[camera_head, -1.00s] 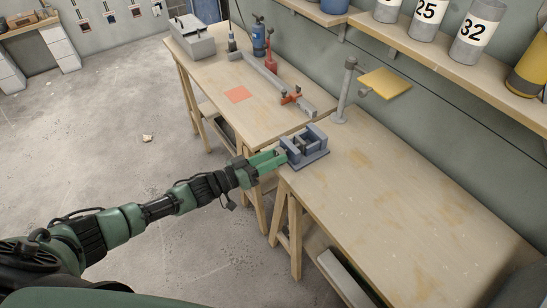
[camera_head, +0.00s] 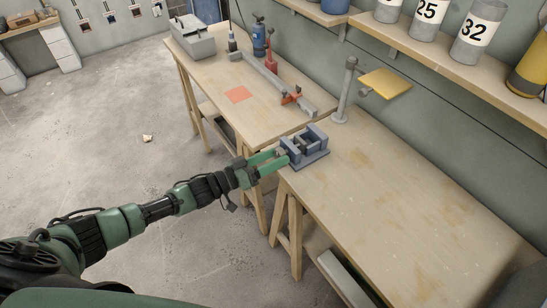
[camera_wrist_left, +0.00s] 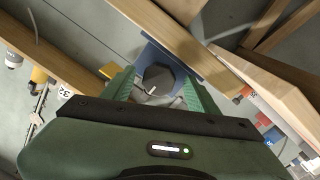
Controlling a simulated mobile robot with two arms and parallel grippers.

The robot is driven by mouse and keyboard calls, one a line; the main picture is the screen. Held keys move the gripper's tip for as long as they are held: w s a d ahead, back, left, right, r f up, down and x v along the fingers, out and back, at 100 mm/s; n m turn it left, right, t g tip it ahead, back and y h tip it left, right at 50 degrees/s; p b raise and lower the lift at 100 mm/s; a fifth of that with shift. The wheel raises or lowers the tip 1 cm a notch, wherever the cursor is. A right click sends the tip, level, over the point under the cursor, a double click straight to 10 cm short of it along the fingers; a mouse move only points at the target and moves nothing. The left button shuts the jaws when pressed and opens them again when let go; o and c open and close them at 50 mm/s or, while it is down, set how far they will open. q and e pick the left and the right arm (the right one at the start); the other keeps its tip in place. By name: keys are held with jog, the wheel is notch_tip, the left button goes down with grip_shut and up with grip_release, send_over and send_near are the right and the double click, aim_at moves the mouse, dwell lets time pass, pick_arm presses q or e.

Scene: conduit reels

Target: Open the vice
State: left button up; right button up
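The blue-grey vice (camera_head: 317,139) sits at the near left corner of the right workbench, with a gap between its jaws. My left gripper (camera_head: 277,158) reaches in from the left, at the vice's near left end. In the left wrist view its two green fingers (camera_wrist_left: 160,92) stand apart on either side of a dark grey faceted knob (camera_wrist_left: 158,78) with a white mark line. Narrow gaps seem to show between knob and fingers. Behind the knob is the blue vice body (camera_wrist_left: 150,52). My right gripper is not in view.
The right workbench (camera_head: 400,190) is mostly bare. A grey post (camera_head: 345,92) with a yellow plate (camera_head: 385,83) stands behind the vice. A shelf with numbered cans hangs above.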

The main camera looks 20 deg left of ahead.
pick_arm(q)
jog(key=b+v, duration=0.1)
jog(key=v, duration=0.6)
jog(key=shift+s+a, duration=0.25)
dwell(0.3)
